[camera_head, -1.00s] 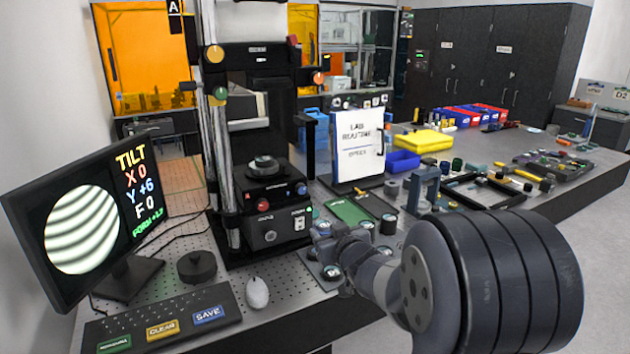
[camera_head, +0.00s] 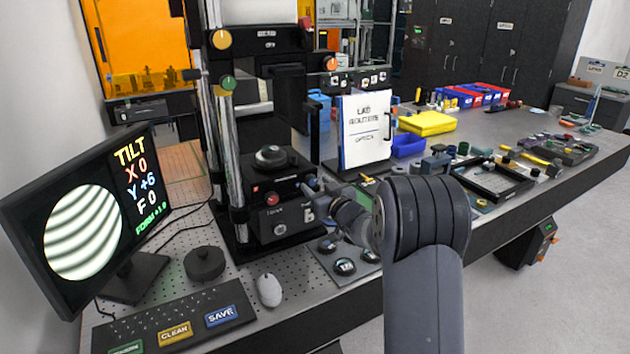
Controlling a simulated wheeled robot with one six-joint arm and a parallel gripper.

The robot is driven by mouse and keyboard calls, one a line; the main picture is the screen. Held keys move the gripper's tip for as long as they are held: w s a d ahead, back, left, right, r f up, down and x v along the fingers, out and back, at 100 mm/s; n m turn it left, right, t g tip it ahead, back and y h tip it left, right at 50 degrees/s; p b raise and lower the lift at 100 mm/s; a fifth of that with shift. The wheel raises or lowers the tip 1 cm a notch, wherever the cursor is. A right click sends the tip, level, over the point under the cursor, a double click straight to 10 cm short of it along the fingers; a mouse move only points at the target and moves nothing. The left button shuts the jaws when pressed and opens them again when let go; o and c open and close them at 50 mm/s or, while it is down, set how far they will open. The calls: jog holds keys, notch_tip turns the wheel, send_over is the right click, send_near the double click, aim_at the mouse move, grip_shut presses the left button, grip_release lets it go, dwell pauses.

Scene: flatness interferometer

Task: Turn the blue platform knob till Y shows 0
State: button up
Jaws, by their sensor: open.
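The monitor (camera_head: 88,220) at the left shows TILT with X 0, Y +6 and F 0, beside a disc of curved, slanting fringes. The black interferometer platform (camera_head: 279,192) has a red knob (camera_head: 257,199) on its left front. The blue platform knob (camera_head: 309,184) is at its right front, small and partly covered by my gripper. My gripper (camera_head: 318,188) is open, with its fingers pointing left at the blue knob. I cannot tell whether the fingers touch it. A dark round part (camera_head: 270,156) sits on top of the platform.
A white lab routine board (camera_head: 364,130) stands behind my gripper. A keyboard panel (camera_head: 175,318), mouse (camera_head: 269,290) and black puck (camera_head: 204,263) lie at the left front. Chrome columns (camera_head: 232,150) flank the platform. Trays and small parts fill the bench at the right.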

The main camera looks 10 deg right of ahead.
jog(key=shift+x, duration=0.85)
jog(key=c, duration=1)
jog(key=shift+o, duration=0.2)
